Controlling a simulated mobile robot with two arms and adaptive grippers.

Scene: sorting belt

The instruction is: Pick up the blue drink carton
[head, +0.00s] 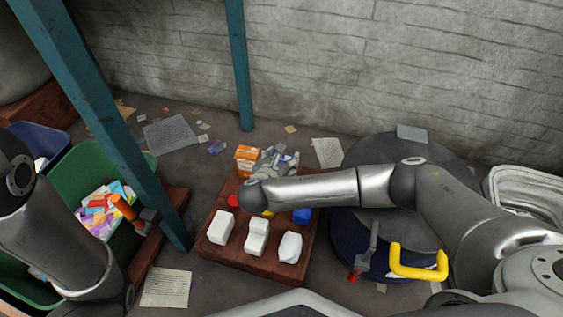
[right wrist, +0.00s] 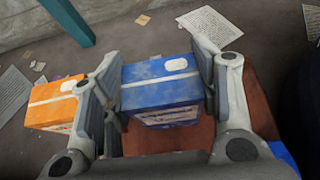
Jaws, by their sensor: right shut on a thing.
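The blue drink carton (right wrist: 162,88) stands between the fingers of my right gripper (right wrist: 158,92) in the right wrist view. The fingers are shut on its two sides. In the head view my right gripper (head: 277,160) is over the far side of a brown block-like stand (head: 222,250), and I cannot make out the carton there. An orange carton (right wrist: 55,100) stands just left of the gripper; it also shows in the head view (head: 247,158).
Several white containers (head: 289,247) stand on the near side of the stand. A red item (head: 233,200) and a blue item (head: 302,216) sit behind them. A dark drum (head: 350,245) stands right.

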